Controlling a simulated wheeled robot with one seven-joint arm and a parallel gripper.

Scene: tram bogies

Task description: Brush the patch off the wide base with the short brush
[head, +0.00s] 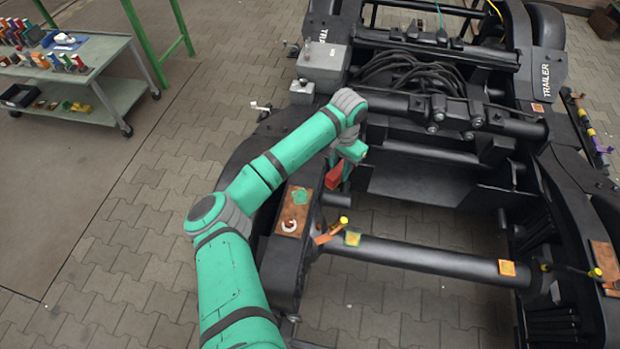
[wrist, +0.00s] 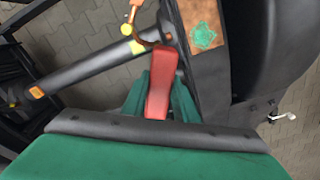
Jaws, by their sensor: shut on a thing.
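My gripper (head: 344,168) is shut on a red block-like tool, probably the short brush (head: 333,177), and holds it above the bogie's near left side. In the wrist view the red brush (wrist: 160,84) sits between my green fingers (wrist: 160,104); its bristles cannot be made out. A rust-brown plate (head: 279,216), possibly the wide base, lies on the black frame, left of and below the gripper. A green patch (head: 300,195) is on its upper part, with a pale C-shaped mark (head: 289,225) below. The patch (wrist: 203,36) also shows in the wrist view, apart from the brush.
A black crossbar (head: 425,256) with orange and yellow squares runs right of the plate. An orange piece (head: 326,236) with a yellow knob stands beside it. Another brown plate (head: 605,256) is at far right. A tool cart (head: 95,75) stands at upper left.

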